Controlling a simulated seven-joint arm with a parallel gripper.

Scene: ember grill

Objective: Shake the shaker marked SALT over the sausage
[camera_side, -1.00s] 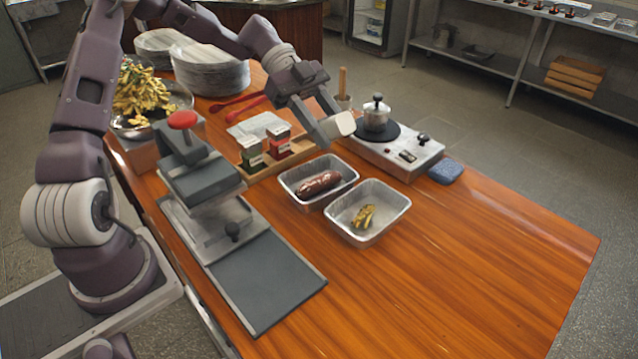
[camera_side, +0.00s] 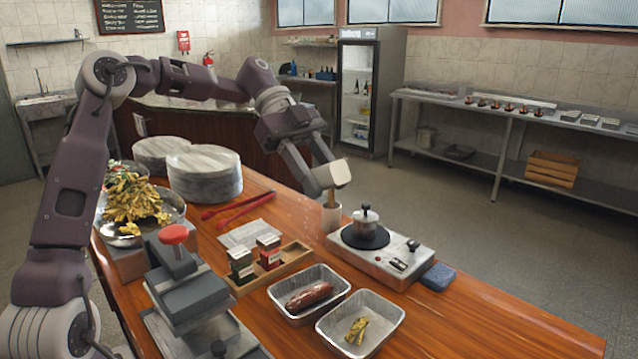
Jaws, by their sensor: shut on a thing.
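The brown sausage (camera_side: 309,296) lies in the left metal tray (camera_side: 283,312) on the wooden table.
A wooden caddy (camera_side: 292,266) holds a green shaker (camera_side: 241,265) and a red shaker (camera_side: 268,252). A second tray (camera_side: 393,335) holds yellow pieces.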

